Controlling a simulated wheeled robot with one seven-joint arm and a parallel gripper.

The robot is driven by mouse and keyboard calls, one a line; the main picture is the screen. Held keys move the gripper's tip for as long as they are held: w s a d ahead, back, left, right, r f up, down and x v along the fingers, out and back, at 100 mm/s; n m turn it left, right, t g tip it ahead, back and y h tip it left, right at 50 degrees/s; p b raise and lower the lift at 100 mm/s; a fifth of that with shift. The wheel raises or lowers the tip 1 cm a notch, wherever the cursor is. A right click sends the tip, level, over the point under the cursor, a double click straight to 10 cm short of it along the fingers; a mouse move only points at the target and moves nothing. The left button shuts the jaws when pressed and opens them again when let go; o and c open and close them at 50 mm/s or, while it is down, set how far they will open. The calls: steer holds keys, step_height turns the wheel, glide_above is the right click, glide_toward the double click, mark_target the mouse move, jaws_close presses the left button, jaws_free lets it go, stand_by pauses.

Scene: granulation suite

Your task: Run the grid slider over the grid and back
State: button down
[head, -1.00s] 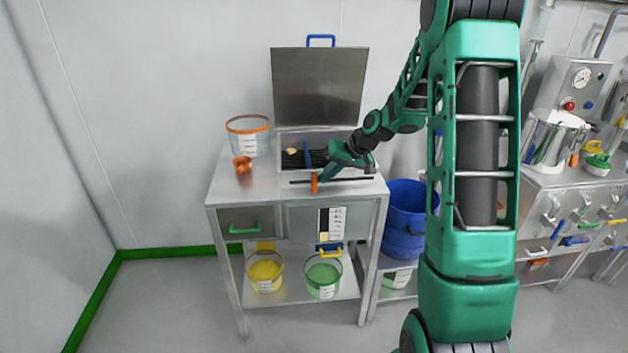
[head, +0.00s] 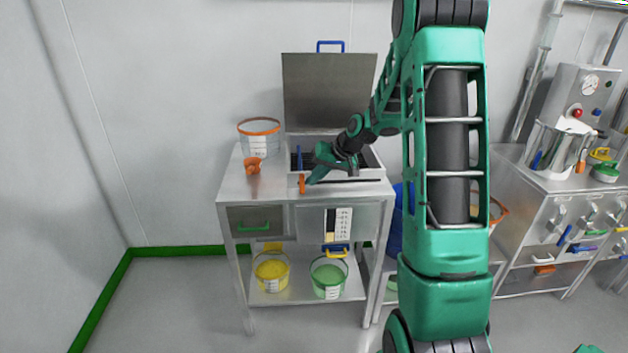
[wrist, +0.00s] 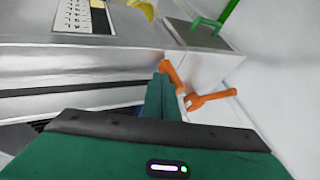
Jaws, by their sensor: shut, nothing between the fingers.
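The grid slider's orange handle (head: 302,184) stands at the left end of the dark slot on the front of the open metal box. A blue bar (head: 299,158) stands inside the box behind it, near the left wall. The dark grid (head: 309,158) is mostly hidden by my arm. My gripper (head: 311,181) is shut and empty, just right of the handle. In the wrist view my closed fingers (wrist: 160,82) are right beside the orange handle (wrist: 171,74); I cannot tell whether they touch it. The slot (wrist: 70,90) stretches away to the left there.
The box's lid (head: 328,92) stands open at the back. A clear bucket with an orange rim (head: 259,142) and an orange tool (head: 254,165) are on the bench top (head: 235,185) at the left. Yellow (head: 271,270) and green (head: 329,277) buckets stand on the shelf below.

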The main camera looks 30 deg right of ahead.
steer(key=shift+d, duration=0.1)
steer(key=shift+s+d, duration=0.15)
steer(key=shift+d, duration=0.1)
steer(key=s+d, duration=0.1)
steer(key=s+d+r, duration=0.1)
steer(key=d, duration=0.1)
steer(key=shift+s+d, duration=0.15)
steer(key=shift+d, duration=0.15)
steer(key=v, duration=0.8)
steer(key=shift+r, duration=0.25)
steer(key=shift+s+a, duration=0.2)
